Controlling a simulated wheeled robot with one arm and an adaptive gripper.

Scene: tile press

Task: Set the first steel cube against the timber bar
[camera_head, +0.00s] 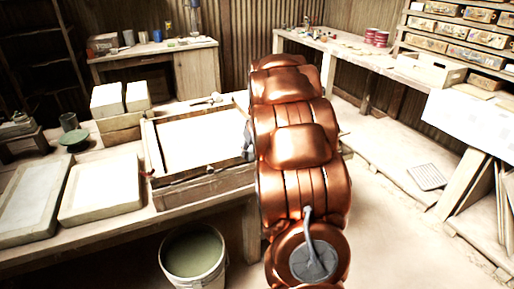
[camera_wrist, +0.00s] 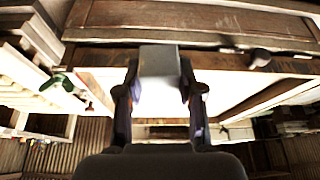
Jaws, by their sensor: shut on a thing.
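The steel cube (camera_wrist: 160,60), a plain grey block, is between the fingertips of my gripper (camera_wrist: 160,88) in the wrist view. My gripper is shut on it. A brown timber bar (camera_wrist: 225,60) with a dark knob runs across the wooden frame behind the cube; I cannot tell whether the cube touches it. In the head view, the wooden frame (camera_head: 203,189) with a pale bed stands on the bench, a bar along its near side.
Pale slabs in trays (camera_head: 100,188) lie left of the frame, with white blocks (camera_head: 121,98) behind them. A bucket of greenish liquid (camera_head: 193,254) stands on the floor before the bench. A side bench (camera_head: 340,47) and shelves are at the back right.

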